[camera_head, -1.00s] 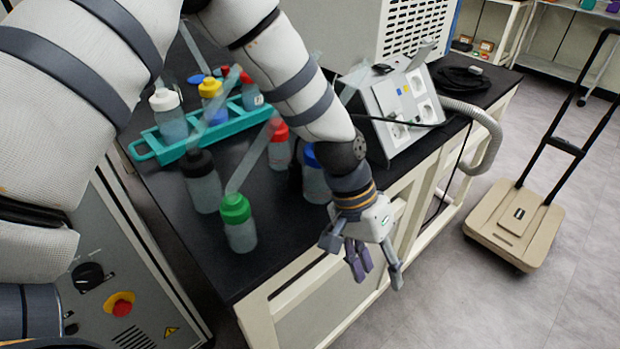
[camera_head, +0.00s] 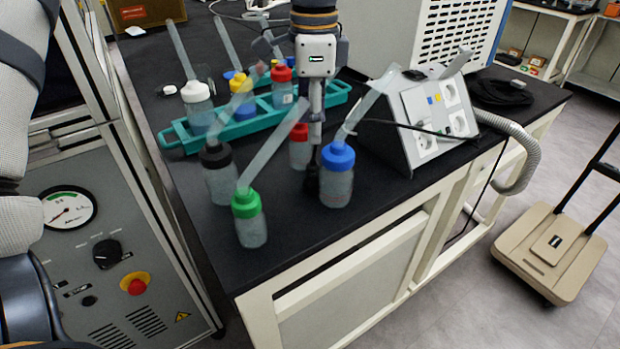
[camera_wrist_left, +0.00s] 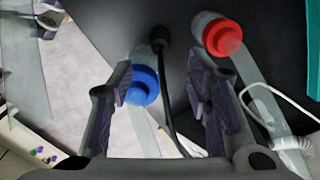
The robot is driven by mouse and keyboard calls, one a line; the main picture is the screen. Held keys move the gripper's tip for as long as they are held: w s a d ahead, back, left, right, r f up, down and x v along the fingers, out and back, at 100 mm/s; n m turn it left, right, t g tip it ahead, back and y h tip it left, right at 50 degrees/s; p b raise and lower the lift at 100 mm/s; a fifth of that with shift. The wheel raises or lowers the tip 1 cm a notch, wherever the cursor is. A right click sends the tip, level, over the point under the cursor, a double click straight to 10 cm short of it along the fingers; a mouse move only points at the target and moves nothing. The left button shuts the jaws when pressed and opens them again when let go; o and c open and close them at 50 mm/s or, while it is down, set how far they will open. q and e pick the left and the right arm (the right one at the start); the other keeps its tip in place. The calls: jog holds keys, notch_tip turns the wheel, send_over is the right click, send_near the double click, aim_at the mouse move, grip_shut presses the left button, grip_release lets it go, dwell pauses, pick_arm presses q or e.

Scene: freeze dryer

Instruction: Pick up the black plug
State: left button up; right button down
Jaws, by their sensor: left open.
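The black plug (camera_wrist_left: 160,38) shows in the left wrist view, with its black cable running down the picture between my fingers. It lies over the dark bench top between a blue-capped bottle (camera_wrist_left: 143,85) and a red-capped bottle (camera_wrist_left: 223,38). My left gripper (camera_wrist_left: 160,88) is open and empty, its two fingers either side of the cable and the plug beyond the tips. In the head view my left gripper (camera_head: 315,130) points down between the red-capped and blue-capped bottles. A dark shape sits below it there; I cannot tell whether it is fingertip or plug. My right gripper is not in view.
A blue-capped bottle (camera_head: 337,178) stands close right of my gripper, a red-capped one (camera_head: 299,150) close left. Black-capped (camera_head: 220,183) and green-capped (camera_head: 250,226) bottles stand farther left. A teal rack (camera_head: 175,138) is behind. A socket box (camera_head: 412,110) stands right.

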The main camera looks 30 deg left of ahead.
aim_at(313, 165)
pick_arm(q)
notch_tip(313, 165, down, 9)
jog(key=shift+c, duration=0.2)
grip_shut()
